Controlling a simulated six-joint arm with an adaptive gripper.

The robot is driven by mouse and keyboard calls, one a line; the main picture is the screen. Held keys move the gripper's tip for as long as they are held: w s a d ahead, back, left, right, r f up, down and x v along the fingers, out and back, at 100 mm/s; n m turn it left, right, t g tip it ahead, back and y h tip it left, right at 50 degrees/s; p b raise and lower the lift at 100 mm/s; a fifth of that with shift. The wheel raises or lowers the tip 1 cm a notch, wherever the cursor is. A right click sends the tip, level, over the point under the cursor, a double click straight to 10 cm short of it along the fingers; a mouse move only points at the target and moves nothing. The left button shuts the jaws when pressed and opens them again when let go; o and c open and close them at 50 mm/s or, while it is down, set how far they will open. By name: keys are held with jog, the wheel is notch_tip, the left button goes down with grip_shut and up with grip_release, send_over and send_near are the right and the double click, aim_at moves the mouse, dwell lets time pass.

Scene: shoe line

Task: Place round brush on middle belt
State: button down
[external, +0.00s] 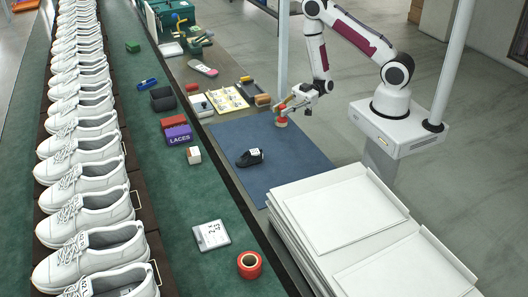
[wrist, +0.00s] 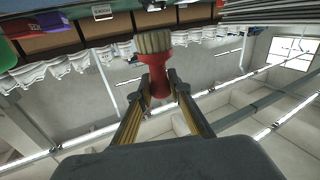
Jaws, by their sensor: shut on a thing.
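The round brush (wrist: 154,46) has a red body and pale tan bristles. In the external view the brush (external: 281,122) is small, above or just at the far right edge of the blue mat; whether it touches the mat is unclear. My gripper (external: 285,107) is shut on its red handle, bristles pointing away from the fingers. In the wrist view, the gripper (wrist: 159,84) grips the handle from both sides. A long green belt (external: 212,208) carries several items. To its left, a brown line (external: 138,187) holds a row of white shoes. Another green strip (external: 22,125) lies farther left.
On the right green belt are a red tape roll (external: 250,265), a scale-like device (external: 211,235), a LACES box (external: 178,134) and a black bin (external: 163,98). A black shoe-shaped item (external: 250,157) lies on the blue mat (external: 290,160). White trays (external: 345,215) are stacked in front.

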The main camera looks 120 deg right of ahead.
jog(key=shift+f, duration=2)
jog(key=shift+f, duration=2.1)
jog(key=shift+f, duration=0.15)
jog(key=c, duration=1.9)
grip_release()
jog(key=shift+s+d, duration=0.1)
jog(key=shift+v, duration=5.9)
